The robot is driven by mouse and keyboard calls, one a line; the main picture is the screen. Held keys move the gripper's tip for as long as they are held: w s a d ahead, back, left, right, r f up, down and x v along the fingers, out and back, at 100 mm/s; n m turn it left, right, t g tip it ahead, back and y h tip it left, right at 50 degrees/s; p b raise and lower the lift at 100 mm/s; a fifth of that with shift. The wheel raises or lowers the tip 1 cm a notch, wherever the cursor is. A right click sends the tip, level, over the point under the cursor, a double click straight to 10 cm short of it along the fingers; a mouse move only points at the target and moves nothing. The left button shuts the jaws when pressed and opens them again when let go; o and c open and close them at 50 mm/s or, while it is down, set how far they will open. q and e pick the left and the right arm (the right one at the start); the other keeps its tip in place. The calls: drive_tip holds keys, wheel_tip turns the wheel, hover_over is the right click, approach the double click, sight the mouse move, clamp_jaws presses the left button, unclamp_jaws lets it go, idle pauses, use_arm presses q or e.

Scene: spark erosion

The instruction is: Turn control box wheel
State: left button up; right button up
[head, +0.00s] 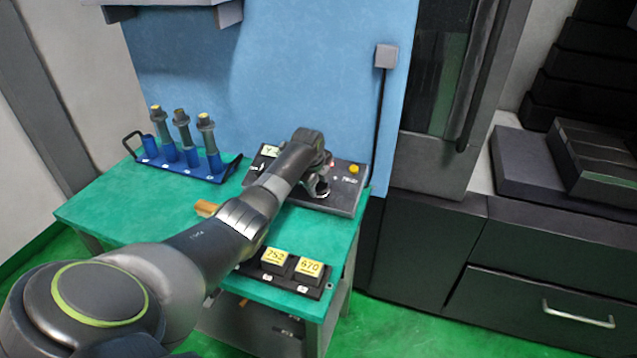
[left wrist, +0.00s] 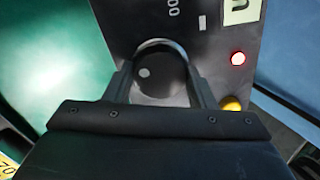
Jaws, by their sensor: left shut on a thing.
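The control box (head: 343,200) is a dark, flat panel on the green table, with a yellow knob or button at its upper right. Its round dark wheel (left wrist: 160,75) shows in the left wrist view, with a pale dot on its face. My left gripper (left wrist: 160,88) has one finger on each side of the wheel and is shut on it. In the head view my left gripper (head: 318,187) is over the middle of the box, and my arm and gripper hide most of the wheel. My right gripper is not in view.
A blue rack (head: 185,168) with several upright tool holders stands at the back left of the green table (head: 115,205). A dark tray at the front holds two blocks with yellow labels (head: 275,255). A small orange-brown piece (head: 206,208) lies beside my arm. A blue panel (head: 270,80) rises behind.

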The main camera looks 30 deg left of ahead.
use_arm(q)
drive_tip(key=shift+m, duration=0.3)
drive_tip(key=o, duration=1)
drive_tip(key=shift+c, duration=0.2)
drive_tip(key=shift+r, duration=0.1)
drive_tip(key=shift+s+r, duration=0.2)
drive_tip(key=shift+r, duration=0.35)
drive_tip(key=b+v, duration=0.2)
drive_tip(key=v, duration=1.4)
